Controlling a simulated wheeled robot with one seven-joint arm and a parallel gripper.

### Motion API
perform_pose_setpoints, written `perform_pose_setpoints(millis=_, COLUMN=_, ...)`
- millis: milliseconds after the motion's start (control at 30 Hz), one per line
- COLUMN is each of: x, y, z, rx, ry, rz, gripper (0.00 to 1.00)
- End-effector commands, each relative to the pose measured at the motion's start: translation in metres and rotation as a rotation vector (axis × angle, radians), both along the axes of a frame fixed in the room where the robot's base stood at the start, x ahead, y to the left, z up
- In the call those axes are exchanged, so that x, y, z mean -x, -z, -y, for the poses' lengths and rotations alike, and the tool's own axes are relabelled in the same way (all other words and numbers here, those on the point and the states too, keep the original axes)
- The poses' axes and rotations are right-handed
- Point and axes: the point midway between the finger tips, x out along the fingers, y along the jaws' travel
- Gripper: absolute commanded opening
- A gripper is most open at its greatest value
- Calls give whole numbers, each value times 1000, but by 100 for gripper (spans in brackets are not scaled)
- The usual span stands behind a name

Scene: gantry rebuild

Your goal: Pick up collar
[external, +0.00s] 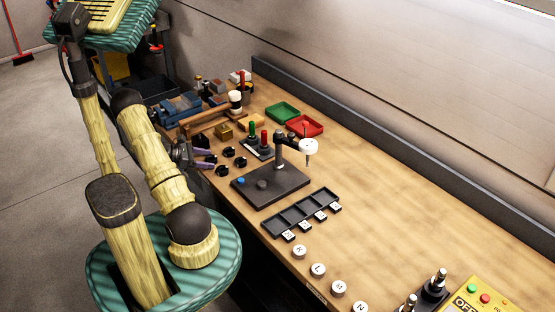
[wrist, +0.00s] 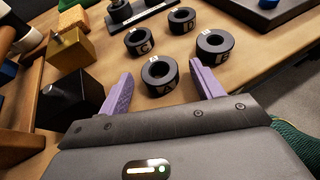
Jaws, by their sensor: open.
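Several black ring-shaped collars with white letter labels lie flat on the wooden table. In the wrist view, the collar marked A (wrist: 164,87) is nearest, between and just beyond my fingertips. The collar marked C (wrist: 145,50) lies behind it, the one marked D (wrist: 189,26) is farthest, and another (wrist: 222,57), its letter hard to read, is on the right. The group also shows in the external view, including one collar (external: 240,162) right of my gripper (external: 212,159). My gripper (wrist: 160,72) has purple fingers spread apart, with nothing held.
A black block (wrist: 70,97) and a brass block (wrist: 71,50) stand close left of my fingers. A black plate with a post (external: 270,186), a partitioned tray (external: 300,213), and green (external: 282,112) and red (external: 305,125) trays are farther along.

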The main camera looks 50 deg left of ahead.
Motion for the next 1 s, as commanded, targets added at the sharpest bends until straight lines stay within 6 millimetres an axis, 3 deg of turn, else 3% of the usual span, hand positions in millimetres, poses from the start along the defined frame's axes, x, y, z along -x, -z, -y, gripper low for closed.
perform_pose_setpoints(millis=100, x=0, y=0, z=0, rx=0, ry=0, rz=0, gripper=64)
perform_pose_setpoints(millis=367, x=0, y=0, z=0, rx=0, ry=0, rz=0, gripper=13)
perform_pose_setpoints(millis=733, x=0, y=-8, z=-1, rx=-4, ry=1, rz=1, gripper=13)
perform_pose_setpoints(millis=1000, x=0, y=-49, z=0, rx=-6, ry=2, rz=0, gripper=13)
